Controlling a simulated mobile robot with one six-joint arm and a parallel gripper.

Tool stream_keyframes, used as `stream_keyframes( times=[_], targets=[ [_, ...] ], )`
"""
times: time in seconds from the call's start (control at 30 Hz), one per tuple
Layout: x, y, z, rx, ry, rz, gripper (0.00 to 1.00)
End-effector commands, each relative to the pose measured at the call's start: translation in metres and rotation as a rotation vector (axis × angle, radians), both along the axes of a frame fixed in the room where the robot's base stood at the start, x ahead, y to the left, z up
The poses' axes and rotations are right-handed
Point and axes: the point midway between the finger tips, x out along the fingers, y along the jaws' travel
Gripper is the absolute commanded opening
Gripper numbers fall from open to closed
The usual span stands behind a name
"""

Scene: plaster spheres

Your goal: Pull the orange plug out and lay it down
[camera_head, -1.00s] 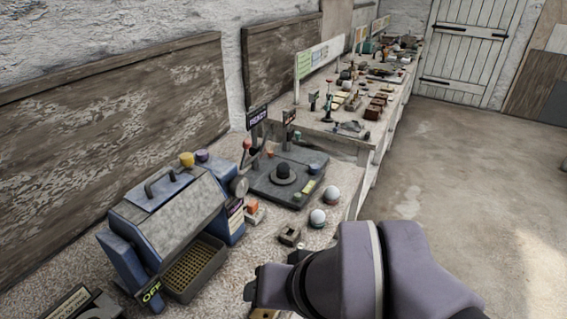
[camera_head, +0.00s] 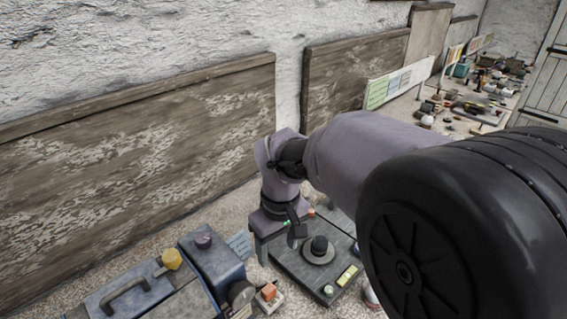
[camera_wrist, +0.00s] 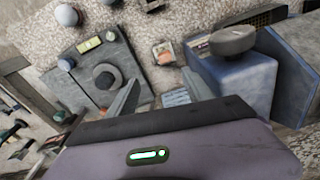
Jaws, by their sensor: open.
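The orange plug (camera_head: 268,291) is a small block on a pale base (camera_head: 271,303) on the bench, right of the blue machine. In the wrist view the plug (camera_wrist: 162,49) shows ahead of the fingers, roughly between their lines. My gripper (camera_head: 277,250) points down above the bench, behind the plug, at the left edge of the dark panel. In the wrist view my gripper (camera_wrist: 160,77) has its two fingers spread with nothing between them, apart from the plug. Whether the plug sits in a socket cannot be told.
The dark panel (camera_head: 293,275) with a black round knob (camera_head: 319,247) lies right. A wooden board (camera_head: 140,150) hangs on the wall behind.

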Motion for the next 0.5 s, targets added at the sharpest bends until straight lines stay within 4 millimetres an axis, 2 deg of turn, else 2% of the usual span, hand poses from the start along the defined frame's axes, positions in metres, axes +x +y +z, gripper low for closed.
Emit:
stream_keyframes(
  times=[0.03, 0.13, 0.27, 0.5],
  targets=[
    [0.005, 0.012, -0.009, -0.020, 0.020, 0.056, 0.60],
    [0.010, 0.025, -0.026, -0.044, 0.041, 0.132, 0.60],
    [0.011, 0.029, -0.043, -0.051, 0.047, 0.154, 0.60],
    [0.011, 0.028, -0.108, -0.051, 0.049, 0.150, 0.60]
  ],
)
